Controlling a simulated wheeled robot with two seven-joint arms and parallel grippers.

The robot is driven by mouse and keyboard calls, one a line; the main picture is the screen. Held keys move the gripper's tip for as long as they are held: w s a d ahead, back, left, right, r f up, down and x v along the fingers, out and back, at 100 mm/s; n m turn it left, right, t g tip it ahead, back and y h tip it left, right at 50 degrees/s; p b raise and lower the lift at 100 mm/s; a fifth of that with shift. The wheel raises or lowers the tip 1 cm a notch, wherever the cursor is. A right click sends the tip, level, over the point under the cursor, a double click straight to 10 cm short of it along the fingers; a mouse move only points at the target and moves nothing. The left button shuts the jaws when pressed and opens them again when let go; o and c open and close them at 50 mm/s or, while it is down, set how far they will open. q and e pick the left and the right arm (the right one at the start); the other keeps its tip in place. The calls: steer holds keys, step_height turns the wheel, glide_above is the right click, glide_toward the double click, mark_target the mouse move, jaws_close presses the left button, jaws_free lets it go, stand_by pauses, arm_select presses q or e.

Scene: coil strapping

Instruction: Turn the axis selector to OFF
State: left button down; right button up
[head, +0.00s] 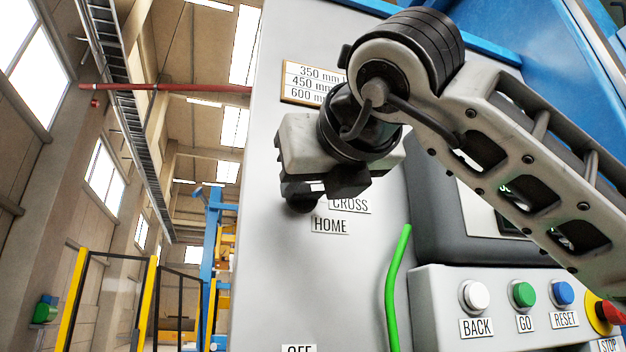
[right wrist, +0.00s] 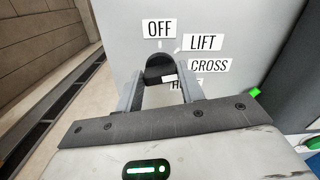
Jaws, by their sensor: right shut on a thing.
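The axis selector is a black round knob on the grey cabinet panel; it shows in the right wrist view (right wrist: 160,68), with labels OFF (right wrist: 159,29), LIFT (right wrist: 202,43), CROSS (right wrist: 210,65) and a mostly covered HOME label around it. My right gripper (right wrist: 158,86) is shut on the knob, one finger on each side. In the head view my right gripper (head: 325,186) hides most of the selector (head: 302,202); the HOME label (head: 330,225) shows below. I cannot tell which label the knob points to. My left gripper is not in view.
A button box with a white BACK button (head: 475,295), a green GO button (head: 523,293), a blue RESET button (head: 563,292) and a red STOP button (head: 606,312) sits at lower right. A green cable (head: 393,285) runs beside it. A size plate (head: 312,82) is above.

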steer(key=n, duration=0.8)
steer(key=shift+a+f, duration=0.1)
steer(key=n, duration=0.3)
steer(key=shift+n+p, duration=0.35)
steer(key=shift+n, duration=0.05)
steer(key=shift+f+n+p, duration=0.1)
steer(key=shift+n+p, duration=0.2)
steer(key=shift+n, duration=1.5)
steer(key=o, duration=1)
steer(key=shift+s, duration=0.1)
